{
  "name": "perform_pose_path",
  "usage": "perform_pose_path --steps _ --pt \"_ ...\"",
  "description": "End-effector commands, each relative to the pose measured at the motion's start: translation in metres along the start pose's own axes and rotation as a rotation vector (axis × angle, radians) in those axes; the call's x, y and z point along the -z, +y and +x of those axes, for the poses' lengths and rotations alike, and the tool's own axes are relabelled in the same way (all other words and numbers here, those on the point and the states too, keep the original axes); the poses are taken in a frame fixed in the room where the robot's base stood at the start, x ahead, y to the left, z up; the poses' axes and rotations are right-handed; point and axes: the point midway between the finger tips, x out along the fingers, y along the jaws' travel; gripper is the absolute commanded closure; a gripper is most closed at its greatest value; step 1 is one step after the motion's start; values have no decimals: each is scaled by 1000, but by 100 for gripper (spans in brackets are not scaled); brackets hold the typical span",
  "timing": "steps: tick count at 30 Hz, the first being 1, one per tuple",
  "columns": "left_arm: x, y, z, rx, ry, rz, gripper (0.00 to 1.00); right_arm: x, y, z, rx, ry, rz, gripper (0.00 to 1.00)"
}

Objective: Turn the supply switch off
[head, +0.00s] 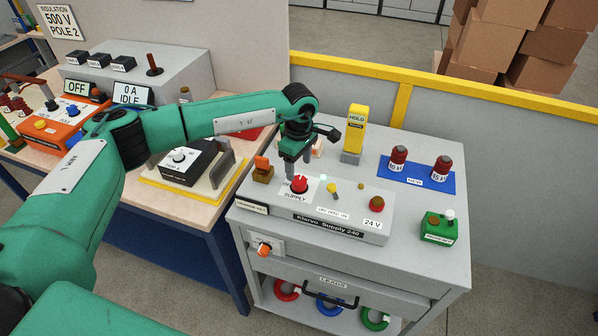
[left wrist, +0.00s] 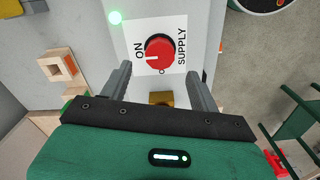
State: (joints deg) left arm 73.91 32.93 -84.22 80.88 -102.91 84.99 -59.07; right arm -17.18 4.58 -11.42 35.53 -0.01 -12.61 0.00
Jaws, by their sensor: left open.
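The supply switch (head: 299,184) is a red round knob on a white plate marked SUPPLY, on top of the grey Klarvo Supply 240 box (head: 345,222). In the left wrist view the knob (left wrist: 160,50) shows a white mark on the side of the word ON. My left gripper (head: 297,170) is above the knob, pointing down. In the left wrist view its two fingers (left wrist: 158,82) are apart and empty, with the knob just beyond and between their tips. I cannot tell whether they touch it. My right gripper is not in view.
A lit green lamp (head: 323,176), a yellow-tipped toggle (head: 332,188) and a red button (head: 377,204) share the box top. An orange-topped block (head: 262,168) stands left of the knob.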

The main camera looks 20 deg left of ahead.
Motion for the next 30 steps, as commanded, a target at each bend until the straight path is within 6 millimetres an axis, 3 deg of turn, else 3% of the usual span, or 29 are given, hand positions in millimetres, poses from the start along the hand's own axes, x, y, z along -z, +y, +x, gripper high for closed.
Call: perform_pose_path --steps 1,9,21,28,30 --pt "-1 -1 8 4 -2 0 38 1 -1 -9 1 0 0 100" --pt "-1 0 46 0 -2 0 38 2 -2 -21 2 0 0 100" --pt "-1 0 55 -1 -2 1 38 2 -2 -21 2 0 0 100" --pt "-1 0 55 -1 -2 1 83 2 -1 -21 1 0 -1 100" --pt "-1 0 55 -1 -2 0 82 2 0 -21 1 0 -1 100"
